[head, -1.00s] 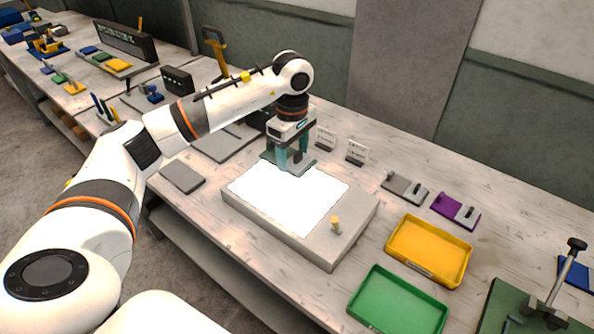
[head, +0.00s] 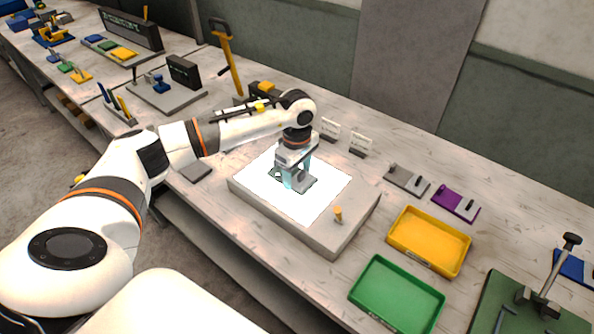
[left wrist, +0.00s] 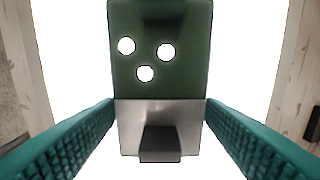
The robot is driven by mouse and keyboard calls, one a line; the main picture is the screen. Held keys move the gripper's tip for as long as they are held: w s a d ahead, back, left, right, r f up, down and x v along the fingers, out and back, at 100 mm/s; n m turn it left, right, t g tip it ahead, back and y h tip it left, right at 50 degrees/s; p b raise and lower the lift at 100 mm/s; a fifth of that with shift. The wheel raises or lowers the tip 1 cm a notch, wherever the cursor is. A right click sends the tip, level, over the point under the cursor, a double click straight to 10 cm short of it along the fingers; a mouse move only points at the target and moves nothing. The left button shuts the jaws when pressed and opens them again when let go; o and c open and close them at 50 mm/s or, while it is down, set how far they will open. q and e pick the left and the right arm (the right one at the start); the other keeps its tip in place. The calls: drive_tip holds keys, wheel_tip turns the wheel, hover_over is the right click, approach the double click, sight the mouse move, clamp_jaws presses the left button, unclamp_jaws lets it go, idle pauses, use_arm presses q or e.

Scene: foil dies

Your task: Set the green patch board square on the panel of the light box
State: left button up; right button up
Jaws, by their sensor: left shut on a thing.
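The light box (head: 330,241) is a grey slab with a bright white panel (head: 308,210), on the bench in front of me. The patch board is dark green with three round holes; it shows in the left wrist view (left wrist: 160,75), with a metal plate and a dark block at its near end. My left gripper (head: 293,183) is shut on the board's block and holds it over the panel's far left part. In the left wrist view (left wrist: 160,130), its teal fingers flank the block. I cannot tell whether the board touches the panel. My right gripper is not in view.
A yellow tray (head: 428,262) and a green tray (head: 397,317) lie to the right. Two small white cards (head: 360,146) stand behind the box. A grey piece (head: 407,180) and a purple piece (head: 456,204) lie beyond.

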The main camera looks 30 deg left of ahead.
use_arm(q)
drive_tip(key=o, duration=1.4)
drive_tip(key=shift+c, duration=0.2)
drive_tip(key=shift+o, duration=1.1)
drive_tip(key=shift+r+p, duration=0.25)
drive_tip(key=shift+p, duration=0.1)
drive_tip(key=shift+r, duration=0.25)
wheel_tip(320, 180, up, 11)
drive_tip(key=b, duration=0.2)
drive_tip(key=shift+r+b, duration=0.15)
drive_tip(key=shift+b, duration=0.15)
